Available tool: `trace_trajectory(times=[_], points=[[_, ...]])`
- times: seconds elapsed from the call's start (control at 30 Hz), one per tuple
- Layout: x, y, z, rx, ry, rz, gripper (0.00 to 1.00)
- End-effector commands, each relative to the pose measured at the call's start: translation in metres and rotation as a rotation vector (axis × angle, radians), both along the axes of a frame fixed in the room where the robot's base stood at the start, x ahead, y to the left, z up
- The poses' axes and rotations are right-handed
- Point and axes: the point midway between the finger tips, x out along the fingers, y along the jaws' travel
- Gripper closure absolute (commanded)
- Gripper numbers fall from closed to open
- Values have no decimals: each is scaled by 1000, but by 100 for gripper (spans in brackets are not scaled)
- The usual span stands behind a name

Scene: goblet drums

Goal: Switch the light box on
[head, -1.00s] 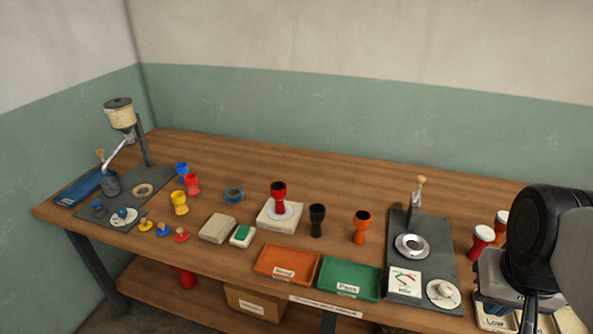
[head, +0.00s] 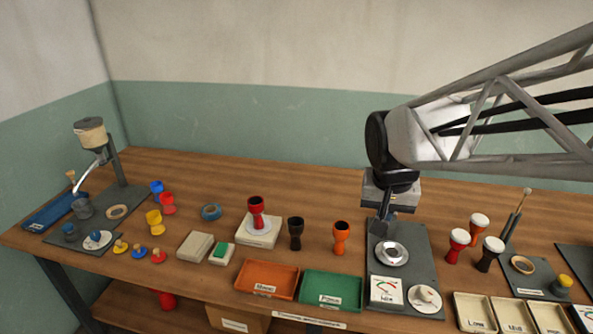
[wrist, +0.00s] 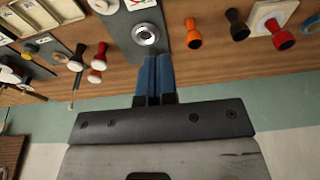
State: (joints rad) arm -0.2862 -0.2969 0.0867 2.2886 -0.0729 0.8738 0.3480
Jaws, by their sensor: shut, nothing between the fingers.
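A low cream box (head: 268,236) stands in mid-table, with a red goblet shell (head: 256,208) upright on the pale disc on its top; it looks like the light box, though its label is too small to read. Left of it is a small pale block with a green top (head: 222,250), perhaps its switch. My gripper (head: 383,232) is above the dark gauge board, right of the box. In the wrist view its blue fingers (wrist: 154,78) are together and empty. The box also shows at the top right of the wrist view (wrist: 260,20).
A black goblet (head: 295,233) and an orange goblet (head: 341,237) stand between the box and my gripper. Orange (head: 248,285) and green (head: 312,300) trays lie at the front edge. A plain beige block (head: 195,246) is left of the green-topped one. The table behind the goblets is clear.

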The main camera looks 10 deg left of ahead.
Motion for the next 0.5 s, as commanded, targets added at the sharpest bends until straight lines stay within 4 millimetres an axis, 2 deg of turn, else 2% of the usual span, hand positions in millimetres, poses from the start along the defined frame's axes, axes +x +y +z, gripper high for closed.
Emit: trace_trajectory(times=[0.2, 0.5], points=[[37, 53, -10, -1, 10, 7, 100], [78, 132, -29, -1, 16, 8, 100]])
